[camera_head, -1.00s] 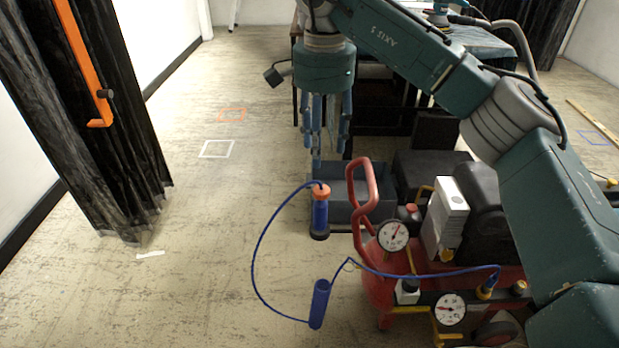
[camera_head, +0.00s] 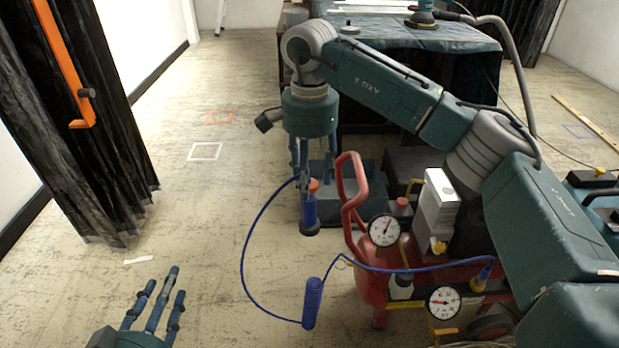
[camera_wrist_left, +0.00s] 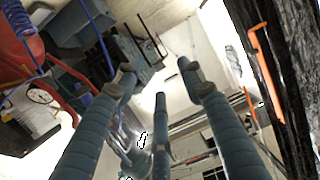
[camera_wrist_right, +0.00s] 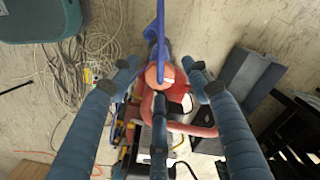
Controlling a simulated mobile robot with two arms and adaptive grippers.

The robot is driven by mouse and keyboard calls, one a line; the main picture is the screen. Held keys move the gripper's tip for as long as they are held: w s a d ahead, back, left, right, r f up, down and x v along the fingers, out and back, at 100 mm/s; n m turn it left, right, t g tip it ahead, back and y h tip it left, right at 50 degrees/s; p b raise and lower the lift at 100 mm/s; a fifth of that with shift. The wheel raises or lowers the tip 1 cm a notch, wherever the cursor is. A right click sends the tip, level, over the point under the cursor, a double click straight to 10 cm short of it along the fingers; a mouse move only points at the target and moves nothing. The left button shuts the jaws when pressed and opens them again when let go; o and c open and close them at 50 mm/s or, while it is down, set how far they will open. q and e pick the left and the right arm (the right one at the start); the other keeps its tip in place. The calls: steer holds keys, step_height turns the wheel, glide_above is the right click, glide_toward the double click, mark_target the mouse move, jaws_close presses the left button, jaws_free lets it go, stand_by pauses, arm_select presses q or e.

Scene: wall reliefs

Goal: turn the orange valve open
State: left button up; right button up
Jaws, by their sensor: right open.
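My left gripper (camera_head: 164,284) is low at the left front, fingers spread, open and empty, away from the valve.
The red compressor (camera_head: 372,275) with gauges and a red handle (camera_head: 350,180) stands close right of the valve. A blue hose-end cylinder (camera_head: 313,303) is in front. An orange lever (camera_head: 62,62) is at the left curtain. Floor at left is clear.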

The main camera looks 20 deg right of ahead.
arm_select(q)
steer(key=shift+r, duration=0.1)
arm_select(e)
steer(key=c, duration=1.2)
steer(key=shift+o, duration=0.2)
